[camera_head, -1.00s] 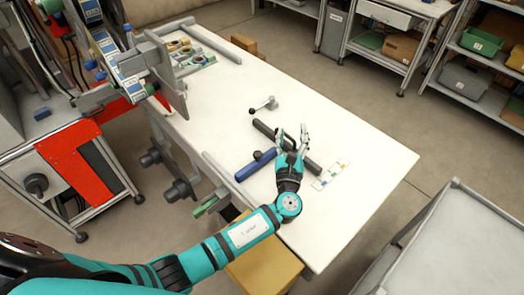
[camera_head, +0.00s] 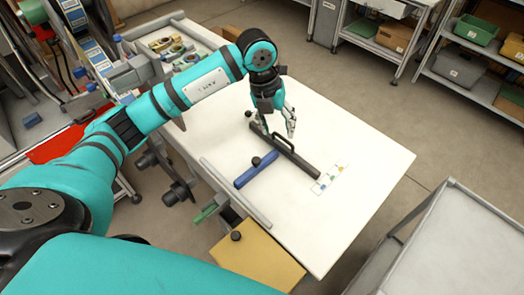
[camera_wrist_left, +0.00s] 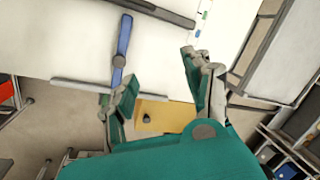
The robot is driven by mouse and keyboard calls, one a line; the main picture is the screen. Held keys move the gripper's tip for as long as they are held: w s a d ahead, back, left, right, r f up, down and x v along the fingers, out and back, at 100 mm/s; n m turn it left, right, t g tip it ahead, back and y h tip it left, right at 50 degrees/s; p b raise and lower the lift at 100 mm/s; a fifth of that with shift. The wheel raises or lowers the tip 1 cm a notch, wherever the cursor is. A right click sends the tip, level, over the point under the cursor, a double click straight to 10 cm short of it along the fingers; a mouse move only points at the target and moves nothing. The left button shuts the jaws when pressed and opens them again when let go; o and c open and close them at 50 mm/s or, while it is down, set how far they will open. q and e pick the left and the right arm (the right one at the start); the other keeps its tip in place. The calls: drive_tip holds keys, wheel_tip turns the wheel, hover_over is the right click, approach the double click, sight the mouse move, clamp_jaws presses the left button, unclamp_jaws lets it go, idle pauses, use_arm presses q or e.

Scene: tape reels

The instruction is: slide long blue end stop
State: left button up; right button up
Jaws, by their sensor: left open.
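The long blue end stop (camera_head: 256,170) lies on the white table with a black knob on it. Its far end is close to the dark bar (camera_head: 305,164), which has a handle on top; I cannot tell whether they touch. In the left wrist view the blue end stop (camera_wrist_left: 123,40) is at upper left. My left gripper (camera_head: 278,126) is open, fingers down, near the far end of the dark bar. It looks empty. In the left wrist view its fingers (camera_wrist_left: 157,78) are spread wide. My right gripper is not in view.
The white table (camera_head: 355,200) is clear on the right, apart from a small marked card (camera_head: 328,180). A grey rail (camera_head: 235,190) runs along the near left edge. A yellow box (camera_head: 258,262) stands below the near edge. Several reels (camera_head: 170,48) lie at the far left.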

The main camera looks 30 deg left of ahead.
sight(256, 160)
use_arm(q)
drive_tip(key=s+a+r+n+y, duration=0.2)
drive_tip(key=a, duration=0.4)
drive_tip(key=shift+g, duration=0.4)
drive_tip(key=f+p, duration=0.1)
drive_tip(key=f, duration=0.4)
drive_tip(key=f+p, duration=0.1)
drive_tip(key=f, duration=0.5)
drive_tip(key=f+p, duration=0.1)
drive_tip(key=f, duration=0.5)
drive_tip(key=shift+w+d+f+p, duration=0.1)
drive_tip(key=shift+w+d+p, duration=0.1)
drive_tip(key=shift+d+p, duration=0.1)
clamp_jaws()
